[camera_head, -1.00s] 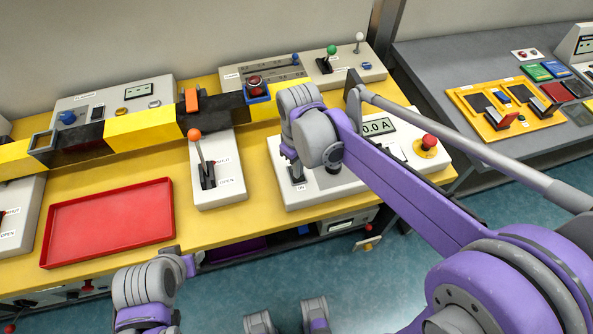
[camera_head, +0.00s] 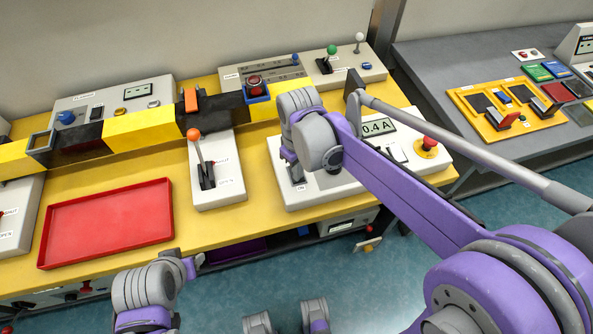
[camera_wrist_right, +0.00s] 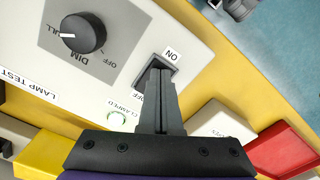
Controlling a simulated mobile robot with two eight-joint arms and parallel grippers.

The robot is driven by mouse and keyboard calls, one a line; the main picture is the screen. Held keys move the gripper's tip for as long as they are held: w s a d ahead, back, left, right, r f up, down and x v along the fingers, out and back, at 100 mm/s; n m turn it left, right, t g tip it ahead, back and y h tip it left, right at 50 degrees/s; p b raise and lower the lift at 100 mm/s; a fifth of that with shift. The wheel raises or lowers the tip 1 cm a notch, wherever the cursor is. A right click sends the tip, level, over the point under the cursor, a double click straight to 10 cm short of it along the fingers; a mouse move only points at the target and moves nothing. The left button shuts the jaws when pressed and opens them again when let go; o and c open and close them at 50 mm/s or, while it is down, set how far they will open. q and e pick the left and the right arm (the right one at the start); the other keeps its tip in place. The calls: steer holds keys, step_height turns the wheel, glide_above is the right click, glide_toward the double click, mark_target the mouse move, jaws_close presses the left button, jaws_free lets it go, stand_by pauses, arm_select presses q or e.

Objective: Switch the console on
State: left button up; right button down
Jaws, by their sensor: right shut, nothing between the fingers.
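The console (camera_head: 350,188) is a white box on the yellow bench, with a display (camera_head: 377,127) reading 0.4 A. In the right wrist view its black rocker switch (camera_wrist_right: 147,69) sits between labels ON and OFF. My right gripper (camera_wrist_right: 160,73) is shut and empty, its tips over the switch at the ON side and apparently touching it. The tips hide part of the switch, so its tilt is unclear. In the head view my right wrist covers part of the console. My left arm's end (camera_head: 190,266) shows at the bench's front edge; its finger opening is unclear.
A dimmer knob (camera_wrist_right: 83,33) is beside the switch, and a red mushroom button (camera_head: 429,143) is at the console's right. An orange-knobbed lever (camera_head: 201,160) stands on a white box to the left. A red tray (camera_head: 108,224) lies farther left.

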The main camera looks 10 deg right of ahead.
step_height(320, 180, up, 7)
steer(key=p, duration=0.4)
stand_by(0.4)
steer(key=s+d+f+m+t, duration=0.1)
steer(key=s+d+m+t, duration=0.1)
steer(key=s, duration=0.5)
steer(key=s+d+f+m+t, duration=0.2)
steer(key=s+d+m+t, duration=0.1)
steer(key=s, duration=0.4)
steer(key=shift+d+f+m+p, duration=0.15)
steer(key=shift+d+m+p, duration=0.15)
steer(key=shift+d+m, duration=0.45)
